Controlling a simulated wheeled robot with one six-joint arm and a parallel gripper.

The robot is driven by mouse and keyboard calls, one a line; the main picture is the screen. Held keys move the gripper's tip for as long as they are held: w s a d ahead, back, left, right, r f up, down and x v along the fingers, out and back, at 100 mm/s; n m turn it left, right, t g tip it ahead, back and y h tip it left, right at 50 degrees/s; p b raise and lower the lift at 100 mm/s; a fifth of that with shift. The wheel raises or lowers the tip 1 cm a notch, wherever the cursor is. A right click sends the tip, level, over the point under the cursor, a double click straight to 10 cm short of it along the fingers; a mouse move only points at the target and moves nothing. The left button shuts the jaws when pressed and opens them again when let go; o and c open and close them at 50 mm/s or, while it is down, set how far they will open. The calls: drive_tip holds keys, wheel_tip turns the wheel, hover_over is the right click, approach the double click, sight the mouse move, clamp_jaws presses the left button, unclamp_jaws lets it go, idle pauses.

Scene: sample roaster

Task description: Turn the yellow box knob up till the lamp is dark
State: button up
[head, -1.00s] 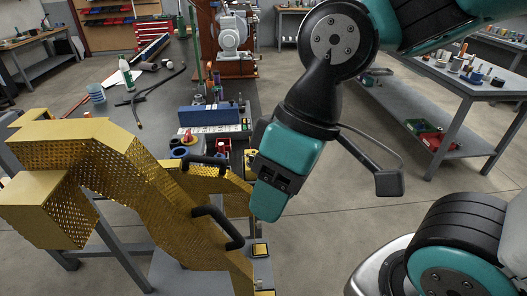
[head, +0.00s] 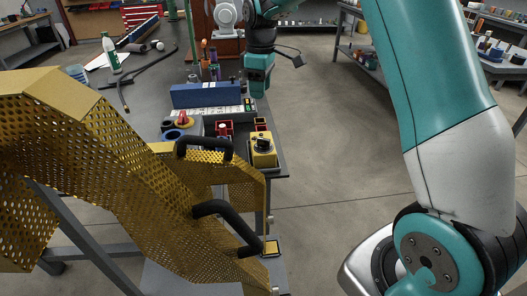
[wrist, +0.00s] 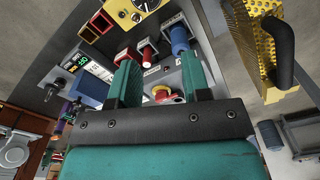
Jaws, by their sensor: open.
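The yellow box (head: 264,158) stands at the bench's right edge in the head view, with a black knob (head: 262,143) on top. In the wrist view the yellow box (wrist: 122,14) is at the top edge, partly cut off, with its black knob (wrist: 137,17) and a pale round dial. I cannot make out which part is the lamp or whether it is lit. My gripper (head: 258,92) is beyond the box, above the bench's right edge, apart from it. In the wrist view my gripper (wrist: 160,78) is open, with nothing held between its fingers.
A yellow perforated guard (head: 130,180) with black handles fills the near left. A red-topped button (wrist: 162,94) shows between and below the fingers.

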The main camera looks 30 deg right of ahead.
sight(264, 139)
drive_tip(key=f, duration=0.6)
drive_tip(key=w+d+f+b, duration=0.1)
drive_tip(key=f, duration=0.6)
drive_tip(key=d+f, duration=0.1)
drive_tip(key=f, duration=0.5)
drive_tip(key=shift+w+f, duration=0.25)
drive_tip(key=shift+w, duration=0.05)
clamp_jaws()
